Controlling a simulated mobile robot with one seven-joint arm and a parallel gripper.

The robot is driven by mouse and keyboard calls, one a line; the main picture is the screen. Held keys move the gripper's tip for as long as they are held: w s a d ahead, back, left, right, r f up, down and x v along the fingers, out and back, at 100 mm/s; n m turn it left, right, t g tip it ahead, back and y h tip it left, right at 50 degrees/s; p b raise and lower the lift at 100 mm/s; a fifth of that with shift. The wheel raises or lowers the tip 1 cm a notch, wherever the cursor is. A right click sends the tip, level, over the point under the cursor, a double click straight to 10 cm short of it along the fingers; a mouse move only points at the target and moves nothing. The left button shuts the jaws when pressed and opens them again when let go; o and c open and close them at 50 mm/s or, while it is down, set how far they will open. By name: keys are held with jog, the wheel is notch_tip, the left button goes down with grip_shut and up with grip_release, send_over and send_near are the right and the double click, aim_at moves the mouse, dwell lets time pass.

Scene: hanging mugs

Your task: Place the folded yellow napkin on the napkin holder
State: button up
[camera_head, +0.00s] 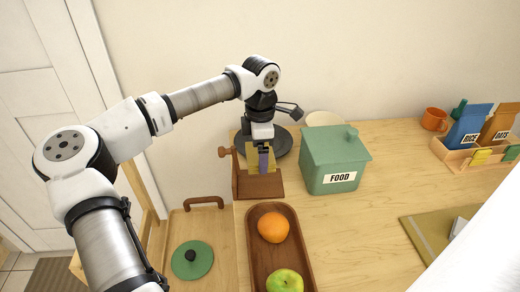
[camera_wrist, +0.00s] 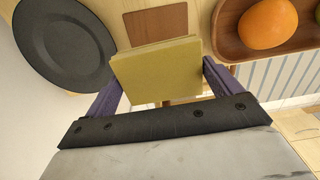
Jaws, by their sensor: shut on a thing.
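My gripper (camera_head: 263,160) is shut on the folded yellow napkin (camera_head: 252,160), which is held between the two purple fingers. The napkin also shows in the wrist view (camera_wrist: 155,72), square with its layers stacked. The brown wooden napkin holder (camera_head: 262,188) stands on the table at the left, with an upright plate and a knob at its left side. In the head view the napkin appears upright over the holder's base. In the wrist view part of the holder (camera_wrist: 157,20) shows past the napkin. Whether the napkin touches the holder is hidden.
A dark round plate (camera_head: 284,142) lies behind the holder. A green FOOD box (camera_head: 334,160) stands close at the right. A brown tray (camera_head: 252,238) with an orange (camera_head: 272,227) and a green apple (camera_head: 285,281) lies in front. The middle of the table is clear.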

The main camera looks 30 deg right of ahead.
aim_at(261, 182)
jog(key=shift+f+b, duration=2.75)
jog(key=shift+f, duration=1.25)
jog(key=shift+f, duration=0.3)
jog(key=o, duration=0.7)
jog(key=shift+o, duration=0.2)
notch_tip(261, 182, up, 14)
jog(key=shift+f, duration=0.1)
jog(key=shift+s, duration=0.1)
